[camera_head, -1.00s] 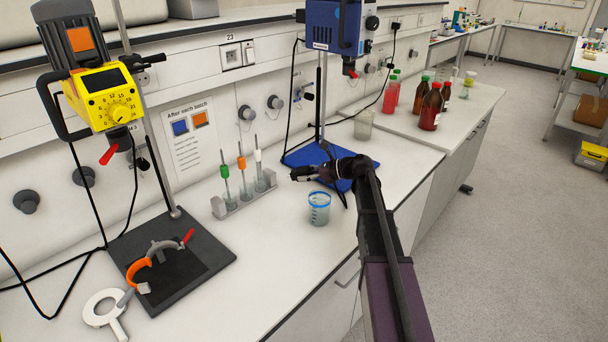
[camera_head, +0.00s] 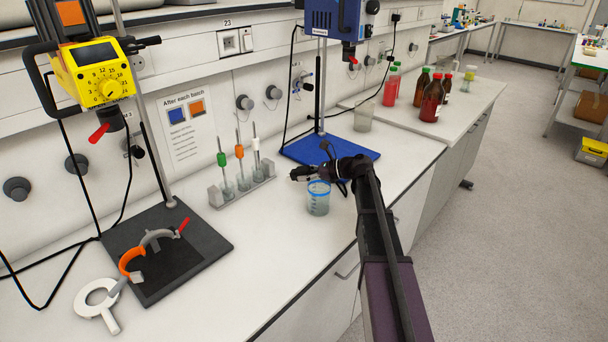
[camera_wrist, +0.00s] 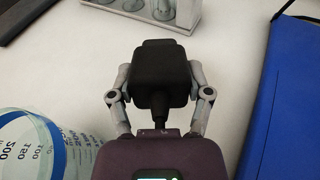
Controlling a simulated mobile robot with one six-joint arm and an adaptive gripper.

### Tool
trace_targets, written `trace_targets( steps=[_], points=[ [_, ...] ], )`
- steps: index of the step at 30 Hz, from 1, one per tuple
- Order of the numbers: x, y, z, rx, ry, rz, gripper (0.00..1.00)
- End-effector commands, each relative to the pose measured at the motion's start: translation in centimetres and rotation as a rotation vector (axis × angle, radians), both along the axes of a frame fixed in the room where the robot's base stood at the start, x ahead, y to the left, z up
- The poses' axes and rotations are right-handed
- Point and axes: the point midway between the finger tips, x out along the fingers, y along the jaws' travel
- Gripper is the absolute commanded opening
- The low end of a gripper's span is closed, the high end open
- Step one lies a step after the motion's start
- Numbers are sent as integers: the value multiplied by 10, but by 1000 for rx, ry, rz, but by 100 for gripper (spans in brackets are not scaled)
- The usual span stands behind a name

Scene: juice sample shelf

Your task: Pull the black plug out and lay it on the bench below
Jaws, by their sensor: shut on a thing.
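My gripper (camera_wrist: 160,95) is shut on a black plug (camera_wrist: 162,68), with its fingers on either side of the plug's body. The plug's short cable end points back toward my wrist. In the head view my gripper (camera_head: 305,173) is just above and behind the clear beaker with a blue rim (camera_head: 318,202), over the white bench (camera_head: 275,235). The plug is small and dark there and hard to tell from the fingers. I cannot tell whether it touches the bench. The wall socket marked 23 (camera_head: 229,42) has nothing plugged in.
A rack of tubes (camera_head: 215,197) stands left of my gripper, and a blue stand base (camera_head: 350,152) lies right behind it. The beaker is close by in the wrist view (camera_wrist: 35,145). Bare bench lies between rack and beaker.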

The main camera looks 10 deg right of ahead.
Motion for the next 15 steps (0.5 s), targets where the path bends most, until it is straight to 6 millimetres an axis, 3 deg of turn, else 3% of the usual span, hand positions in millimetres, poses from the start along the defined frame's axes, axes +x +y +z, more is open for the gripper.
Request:
trace_targets(
  steps=[6, 15],
  points=[
    [0, 0, -19, 0, 0, -1, 4],
    [0, -1, -24, 0, 0, -1, 4]
  ],
)
